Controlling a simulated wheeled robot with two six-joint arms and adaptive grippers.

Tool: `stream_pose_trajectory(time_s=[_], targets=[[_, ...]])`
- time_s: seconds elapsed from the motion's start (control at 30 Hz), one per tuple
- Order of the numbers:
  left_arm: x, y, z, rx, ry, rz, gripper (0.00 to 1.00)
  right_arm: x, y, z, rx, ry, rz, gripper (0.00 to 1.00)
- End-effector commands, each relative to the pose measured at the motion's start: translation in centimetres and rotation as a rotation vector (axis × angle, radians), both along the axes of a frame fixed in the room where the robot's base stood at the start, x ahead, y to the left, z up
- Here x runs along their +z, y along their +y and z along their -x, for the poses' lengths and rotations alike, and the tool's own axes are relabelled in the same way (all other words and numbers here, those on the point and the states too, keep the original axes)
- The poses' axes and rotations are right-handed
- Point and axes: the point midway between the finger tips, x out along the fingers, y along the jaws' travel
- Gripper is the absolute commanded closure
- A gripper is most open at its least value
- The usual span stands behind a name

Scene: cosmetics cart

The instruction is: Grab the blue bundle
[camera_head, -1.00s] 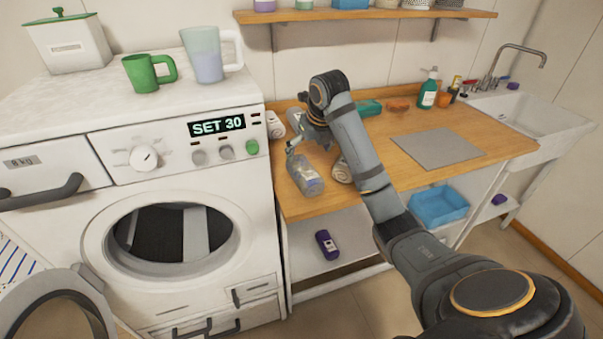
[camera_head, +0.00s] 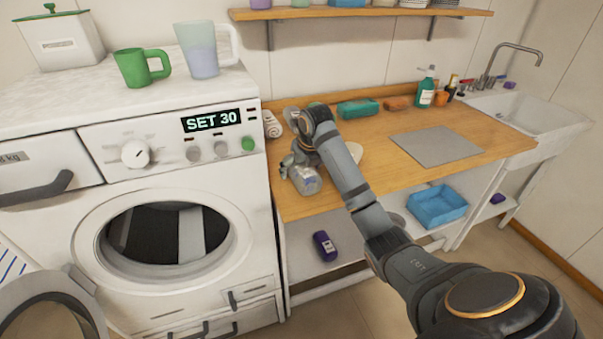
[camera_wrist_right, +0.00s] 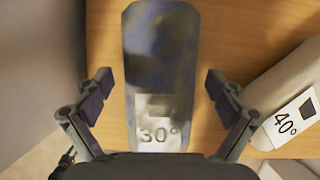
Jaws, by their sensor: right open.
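The blue bundle (camera_wrist_right: 158,50) is a mottled blue-grey roll with a 30° label in the right wrist view. In the head view it lies on the wooden counter (camera_head: 300,207) near its left front edge, and the bundle (camera_head: 307,183) looks grey-blue there. My right gripper (camera_wrist_right: 160,82) is open, with one finger on each side of the bundle and gaps to both sides. In the head view the right gripper (camera_head: 296,166) is over the bundle and hides part of it. My left gripper is not in view.
A pale bundle with a 40° label (camera_wrist_right: 275,105) lies close beside the right finger. A white roll (camera_head: 271,124) lies behind, near the washing machine (camera_head: 262,200).

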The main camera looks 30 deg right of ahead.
Motion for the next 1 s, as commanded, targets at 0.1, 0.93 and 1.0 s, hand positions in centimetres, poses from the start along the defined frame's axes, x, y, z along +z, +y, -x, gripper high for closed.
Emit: stream_pose_trajectory(time_s=[0.1, 0.93, 1.0], targets=[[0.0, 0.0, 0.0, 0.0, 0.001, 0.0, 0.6, 0.0, 0.0, 0.0, 0.0, 0.0, 0.0, 0.17], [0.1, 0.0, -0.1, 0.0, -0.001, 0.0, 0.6, 1.9, 0.0, -0.1, 0.0, -0.005, 0.0, 0.71], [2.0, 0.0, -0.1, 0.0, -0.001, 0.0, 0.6, 3.6, 0.0, 0.0, 0.0, -0.002, -0.001, 0.71]])
